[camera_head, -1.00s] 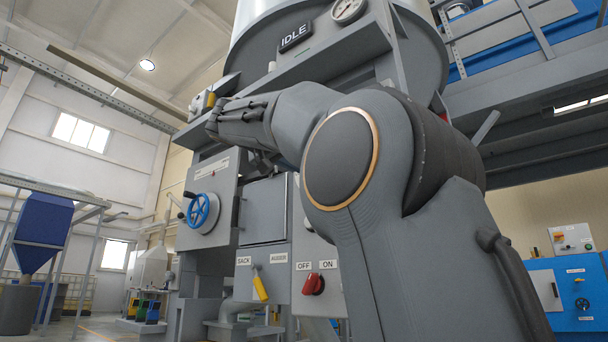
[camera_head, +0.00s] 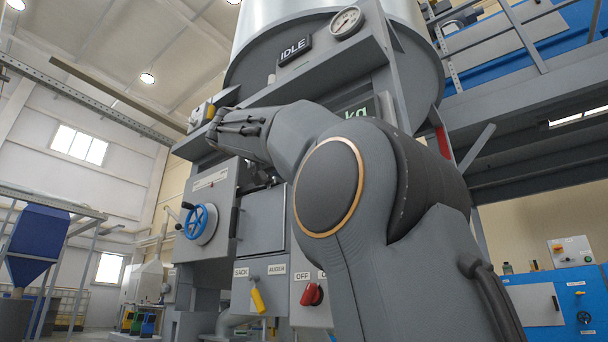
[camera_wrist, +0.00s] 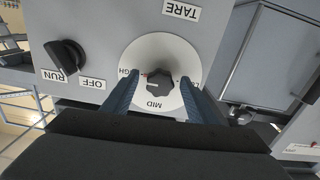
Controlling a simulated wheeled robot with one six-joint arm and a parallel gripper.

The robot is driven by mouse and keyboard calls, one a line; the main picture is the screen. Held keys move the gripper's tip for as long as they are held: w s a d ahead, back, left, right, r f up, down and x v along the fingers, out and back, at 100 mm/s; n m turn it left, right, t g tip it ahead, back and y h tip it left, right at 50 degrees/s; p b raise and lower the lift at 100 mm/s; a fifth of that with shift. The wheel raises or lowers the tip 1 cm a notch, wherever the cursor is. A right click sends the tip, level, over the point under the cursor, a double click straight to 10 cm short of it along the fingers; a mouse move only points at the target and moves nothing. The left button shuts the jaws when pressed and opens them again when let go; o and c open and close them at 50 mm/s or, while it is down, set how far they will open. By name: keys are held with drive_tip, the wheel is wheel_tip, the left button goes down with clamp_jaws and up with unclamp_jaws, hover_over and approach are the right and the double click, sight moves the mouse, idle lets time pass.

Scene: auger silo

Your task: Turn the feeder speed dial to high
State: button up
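The feeder speed dial (camera_wrist: 160,82) is a black knob on a white disc in the wrist view, seen upside down. MID is at the bottom of the disc; HIGH on the left and LOW on the right are partly covered by my fingers. I cannot clearly tell which mark the knob points at. My gripper (camera_wrist: 158,79) is open, with one finger on each side of the knob and gaps between them. In the head view my arm hides the dial.
A black RUN/OFF switch (camera_wrist: 66,58) is left of the dial in the wrist view, and a TARE label (camera_wrist: 182,9) is above.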

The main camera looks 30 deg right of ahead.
drive_tip(key=p+v, duration=0.1)
drive_tip(key=v, duration=0.7)
drive_tip(key=shift+p, duration=0.35)
drive_tip(key=shift+r, duration=0.1)
